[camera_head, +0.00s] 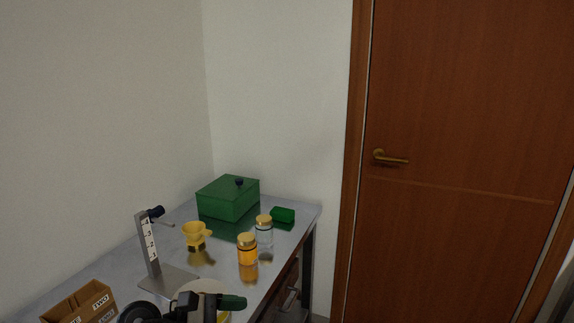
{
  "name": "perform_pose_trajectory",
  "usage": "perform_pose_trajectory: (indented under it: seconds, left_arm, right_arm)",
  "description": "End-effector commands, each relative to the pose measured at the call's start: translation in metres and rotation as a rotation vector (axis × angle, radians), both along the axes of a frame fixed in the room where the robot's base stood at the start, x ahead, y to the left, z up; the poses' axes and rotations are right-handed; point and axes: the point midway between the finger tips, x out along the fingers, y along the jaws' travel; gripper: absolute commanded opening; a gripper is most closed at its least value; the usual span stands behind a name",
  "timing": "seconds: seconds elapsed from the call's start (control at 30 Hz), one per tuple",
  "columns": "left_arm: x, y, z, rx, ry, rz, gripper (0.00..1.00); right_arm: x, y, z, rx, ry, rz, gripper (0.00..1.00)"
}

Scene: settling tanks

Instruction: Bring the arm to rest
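Dark parts of what looks like my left arm and gripper (196,306) show at the bottom edge, over the near part of the metal table (110,268). A green piece with a dark end (232,302) sits right beside these dark parts. I cannot tell whether it is held, and the fingertips are not clear. My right gripper is not in view.
A cardboard box (92,300) is near left. A wooden door (465,120) is at right.

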Motion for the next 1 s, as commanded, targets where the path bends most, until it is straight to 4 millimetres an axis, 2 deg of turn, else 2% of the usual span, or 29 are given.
perform_pose_trajectory:
  seconds: [0.03, 0.07, 0.17, 0.23, 0.33, 0.47, 0.57, 0.6, 0.67, 0.7, 0.8, 1.0]
  left_arm:
    - [-0.007, -0.012, 0.013, -0.19, 0.078, 0.065, 0.79]
    - [-0.009, -0.015, 0.023, -0.302, 0.13, 0.11, 0.79]
    - [-0.01, -0.011, 0.048, -0.671, 0.33, 0.263, 0.79]
    - [-0.009, 0.004, 0.058, -0.921, 0.489, 0.376, 0.79]
    - [-0.007, 0.034, 0.054, -1.266, 0.74, 0.552, 0.79]
    - [-0.016, 0.079, 0.019, -1.69, 1.08, 0.808, 0.79]
    - [-0.037, 0.107, -0.026, -1.988, 1.34, 1.038, 0.79]
    - [-0.05, 0.116, -0.045, -2.096, 1.434, 1.14, 0.79]
    - [-0.071, 0.123, -0.072, -2.233, 1.56, 1.286, 0.79]
    - [-0.085, 0.127, -0.087, 2.308, -1.625, -1.378, 0.79]
    - [-0.12, 0.129, -0.116, 2.064, -1.48, -1.343, 0.79]
    - [-0.184, 0.123, -0.15, 1.708, -1.247, -1.3, 0.79]
  right_arm:
    - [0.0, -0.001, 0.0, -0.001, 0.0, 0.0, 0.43]
    - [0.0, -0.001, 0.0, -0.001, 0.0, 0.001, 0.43]
    - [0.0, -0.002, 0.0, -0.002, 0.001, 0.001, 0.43]
    - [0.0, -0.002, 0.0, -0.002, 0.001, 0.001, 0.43]
    - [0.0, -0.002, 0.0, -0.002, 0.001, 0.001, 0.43]
    - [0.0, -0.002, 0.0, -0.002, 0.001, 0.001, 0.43]
    - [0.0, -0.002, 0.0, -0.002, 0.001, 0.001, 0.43]
    - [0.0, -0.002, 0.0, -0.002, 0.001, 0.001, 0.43]
    - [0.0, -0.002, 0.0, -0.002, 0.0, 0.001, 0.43]
    - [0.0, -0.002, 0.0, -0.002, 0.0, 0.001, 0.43]
    - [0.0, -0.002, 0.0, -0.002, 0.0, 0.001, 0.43]
    - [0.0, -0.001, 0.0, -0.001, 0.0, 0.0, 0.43]
